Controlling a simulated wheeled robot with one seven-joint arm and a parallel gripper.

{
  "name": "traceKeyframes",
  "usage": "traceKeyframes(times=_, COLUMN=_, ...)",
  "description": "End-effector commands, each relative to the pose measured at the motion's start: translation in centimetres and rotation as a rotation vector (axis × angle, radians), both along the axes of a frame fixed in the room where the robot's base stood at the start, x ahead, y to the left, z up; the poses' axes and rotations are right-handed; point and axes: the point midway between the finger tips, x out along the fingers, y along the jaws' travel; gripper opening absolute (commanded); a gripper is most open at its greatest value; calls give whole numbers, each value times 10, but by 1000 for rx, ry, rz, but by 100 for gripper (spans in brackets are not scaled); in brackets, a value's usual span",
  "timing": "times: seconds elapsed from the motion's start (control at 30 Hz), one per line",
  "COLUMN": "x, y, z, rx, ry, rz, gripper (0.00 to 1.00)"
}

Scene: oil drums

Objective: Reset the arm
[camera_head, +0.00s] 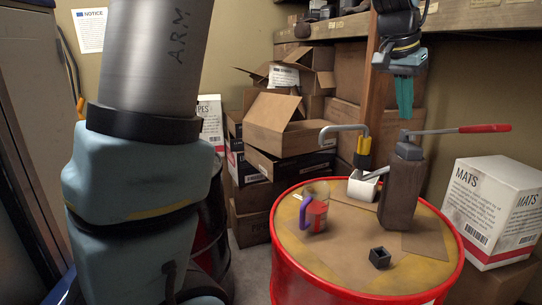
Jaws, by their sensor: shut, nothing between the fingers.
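My gripper (404,98) hangs at the upper right, pointing down, with its teal fingers together and nothing between them. It is above and behind the red-rimmed drum (285,262) in the picture, apart from the things on it. My arm's large grey and light-blue links (140,170) fill the left side and hide part of the room behind them.
Cardboard boxes (278,130) stack behind; a white MATS box (492,210) stands right.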

Motion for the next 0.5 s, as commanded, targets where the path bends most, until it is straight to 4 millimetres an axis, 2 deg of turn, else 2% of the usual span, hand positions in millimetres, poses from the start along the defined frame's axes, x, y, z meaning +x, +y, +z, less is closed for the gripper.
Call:
traceKeyframes(times=0.03, x=16, y=33, z=-21, rx=20, ry=16, rz=77, gripper=0)
traceKeyframes(times=0.1, x=31, y=75, z=-47, rx=42, ry=34, rz=173, gripper=0)
traceKeyframes(times=0.23, x=44, y=157, z=-94, rx=79, ry=73, rz=355, gripper=0)
traceKeyframes(times=0.37, x=36, y=239, z=-140, rx=112, ry=120, rz=537, gripper=0)
traceKeyframes(times=0.4, x=29, y=263, z=-153, rx=121, ry=135, rz=592, gripper=0)
traceKeyframes(times=0.5, x=6, y=315, z=-182, rx=137, ry=172, rz=718, gripper=0)
